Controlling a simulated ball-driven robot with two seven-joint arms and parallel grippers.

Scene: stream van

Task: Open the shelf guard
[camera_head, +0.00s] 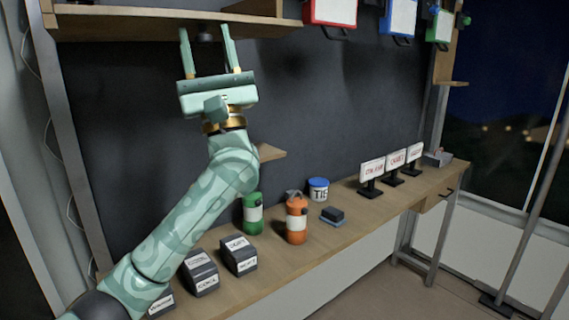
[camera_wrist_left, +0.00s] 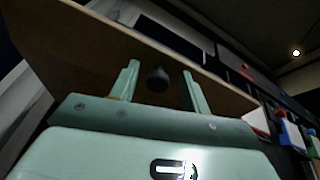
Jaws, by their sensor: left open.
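The shelf guard looks to be the wooden board (camera_head: 110,24) at the top left of the head view. In the left wrist view, the board (camera_wrist_left: 65,50) runs across above my gripper. A round black knob (camera_wrist_left: 157,79) is on it, and the knob (camera_head: 205,37) also shows small in the head view. My left gripper (camera_head: 206,31) is open, raised to the board, with one finger on each side of the knob. I cannot tell whether the fingers touch the knob or how deep it sits between them. My right gripper is out of view.
Below, a wooden counter (camera_head: 345,222) holds dark labelled boxes (camera_head: 239,256), a green canister (camera_head: 252,214), an orange canister (camera_head: 297,220), a blue-lidded tub (camera_head: 318,190) and small signs (camera_head: 372,171). Red, blue and green framed items (camera_head: 400,20) hang at the upper right.

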